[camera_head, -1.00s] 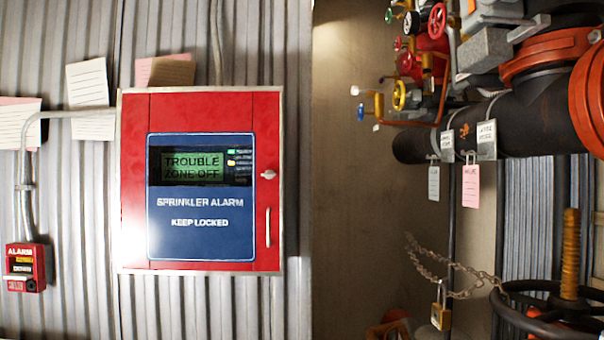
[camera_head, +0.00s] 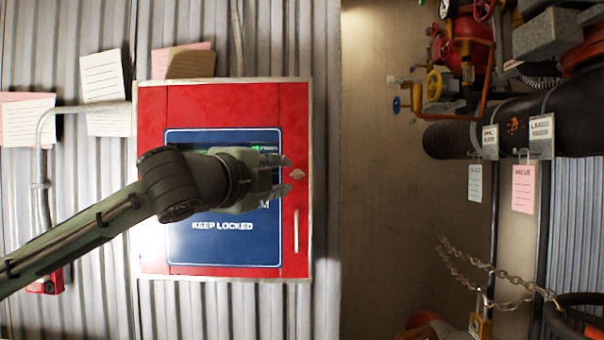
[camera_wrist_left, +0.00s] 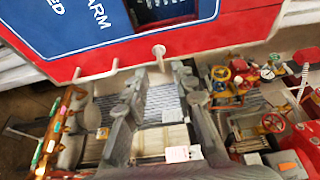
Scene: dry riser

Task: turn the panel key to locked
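The red sprinkler alarm panel (camera_head: 222,105) hangs on the corrugated wall in the head view. Its small metal panel key (camera_head: 297,174) sits on the right side of the panel, above the door handle (camera_head: 296,230). My left gripper (camera_head: 286,174) is in front of the panel, its fingers pointing right, with the key just past the fingertips in the picture. My arm hides much of the display. My right gripper is not in view.
Black pipe (camera_head: 480,128), valves and hanging tags (camera_head: 523,188) are at the right. A chain with a padlock (camera_head: 480,325) hangs below. Paper notes (camera_head: 103,85) and conduit (camera_head: 85,107) are left of the panel. Bare wall (camera_head: 385,210) lies between panel and pipes.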

